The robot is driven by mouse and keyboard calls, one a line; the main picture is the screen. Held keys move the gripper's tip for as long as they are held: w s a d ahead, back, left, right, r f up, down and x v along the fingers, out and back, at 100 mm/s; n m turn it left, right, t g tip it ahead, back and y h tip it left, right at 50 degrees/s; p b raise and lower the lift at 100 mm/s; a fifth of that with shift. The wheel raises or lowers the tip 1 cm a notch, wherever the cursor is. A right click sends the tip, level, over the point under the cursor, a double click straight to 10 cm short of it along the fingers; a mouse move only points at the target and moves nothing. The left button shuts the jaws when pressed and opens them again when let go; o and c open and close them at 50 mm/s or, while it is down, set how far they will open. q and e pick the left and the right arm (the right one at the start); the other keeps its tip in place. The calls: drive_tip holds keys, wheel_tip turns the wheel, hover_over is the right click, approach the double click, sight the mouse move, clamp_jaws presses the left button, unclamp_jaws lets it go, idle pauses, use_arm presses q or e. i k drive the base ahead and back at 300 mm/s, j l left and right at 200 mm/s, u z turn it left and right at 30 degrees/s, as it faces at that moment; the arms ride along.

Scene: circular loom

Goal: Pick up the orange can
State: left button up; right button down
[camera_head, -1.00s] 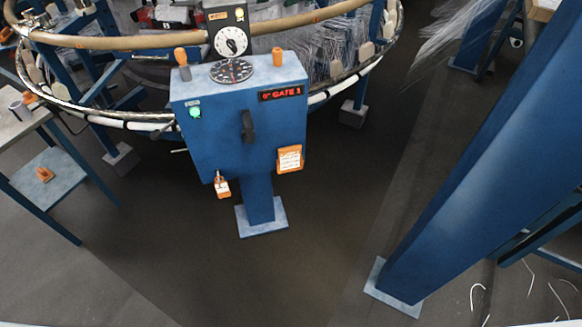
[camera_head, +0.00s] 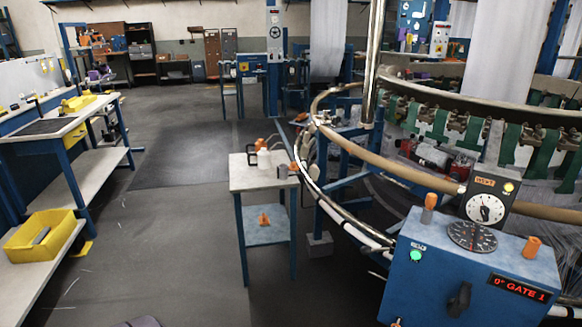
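A small table (camera_head: 240,185) stands near the middle of the head view, left of the round loom. On its top is a small white container with an orange top and spout (camera_head: 264,154). Another small orange thing (camera_head: 293,168) is at the right edge of the top, by a grey cup-like piece. An orange item (camera_head: 263,219) sits on the lower shelf. These are too small to tell which one is the orange can. Neither of my grippers is in view.
The blue control box (camera_head: 464,278) stands at the lower right, against the loom ring (camera_head: 388,166). Workbenches line the left side, with a yellow bin (camera_head: 40,236) on a low shelf. The floor (camera_head: 170,230) between the benches and small table is mostly clear.

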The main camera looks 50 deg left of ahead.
sight(261, 144)
drive_tip(key=u, duration=1.8)
drive_tip(key=i+j+z, duration=0.1)
drive_tip(key=i+j, duration=0.4)
drive_tip(key=i, duration=0.3)
drive_tip(key=i+j+z, duration=0.1)
drive_tip(key=i+j, duration=0.5)
drive_tip(key=i, duration=0.15)
